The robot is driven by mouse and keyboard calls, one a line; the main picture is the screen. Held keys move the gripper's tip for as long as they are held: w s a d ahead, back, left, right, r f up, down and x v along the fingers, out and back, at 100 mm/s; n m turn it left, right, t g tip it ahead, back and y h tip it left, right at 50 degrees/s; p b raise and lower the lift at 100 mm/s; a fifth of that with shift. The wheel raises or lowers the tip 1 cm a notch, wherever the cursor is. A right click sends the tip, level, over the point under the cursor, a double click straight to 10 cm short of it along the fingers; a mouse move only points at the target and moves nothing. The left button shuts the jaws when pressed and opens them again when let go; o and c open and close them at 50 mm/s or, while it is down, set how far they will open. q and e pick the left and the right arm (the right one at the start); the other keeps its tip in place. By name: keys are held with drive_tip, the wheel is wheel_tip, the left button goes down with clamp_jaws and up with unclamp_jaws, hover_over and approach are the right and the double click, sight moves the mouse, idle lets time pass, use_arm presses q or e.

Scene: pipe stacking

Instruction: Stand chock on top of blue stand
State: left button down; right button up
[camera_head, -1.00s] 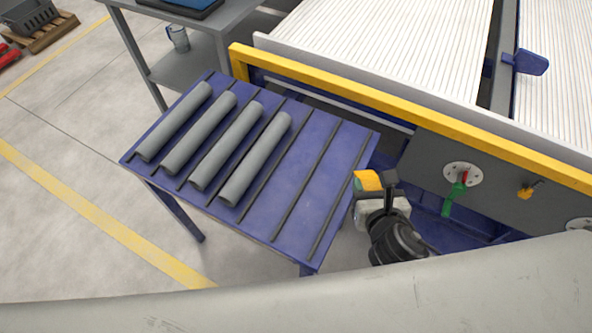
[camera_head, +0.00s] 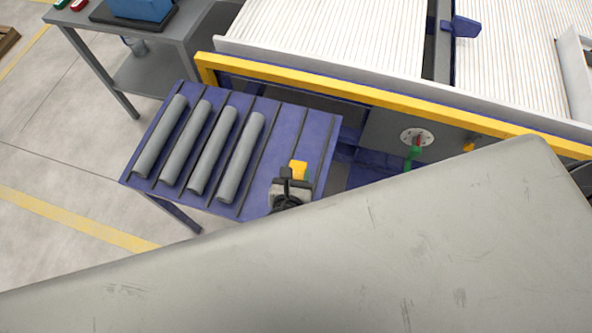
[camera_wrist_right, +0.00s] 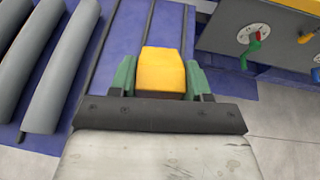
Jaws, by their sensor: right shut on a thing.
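The yellow chock (camera_wrist_right: 162,73) is held between the green fingertips of my right gripper (camera_wrist_right: 161,80). The head view shows the chock (camera_head: 299,170) and the right gripper (camera_head: 292,183) over the right part of the blue stand (camera_head: 283,138). I cannot tell whether the chock touches the stand top. The blue stand also shows in the right wrist view (camera_wrist_right: 117,55), with dark ribs across its top. My left gripper is not in view.
Several grey pipes (camera_head: 212,150) lie side by side on the stand's left part. A conveyor with a yellow rail (camera_head: 330,98) stands behind the stand. A grey table (camera_head: 180,22) is at the upper left. A large pale surface covers the bottom of the head view.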

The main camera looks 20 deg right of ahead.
wheel_tip(320, 180, down, 8)
drive_tip(key=b, duration=0.8)
drive_tip(key=shift+r, duration=0.15)
drive_tip(key=shift+f+b, duration=0.8)
drive_tip(key=shift+f, duration=0.6)
drive_tip(key=o, duration=1)
drive_tip(key=v, duration=1)
drive_tip(key=shift+s+a+r+b, duration=0.1)
drive_tip(key=shift+s+r+b, duration=0.15)
drive_tip(key=shift+s+b, duration=0.05)
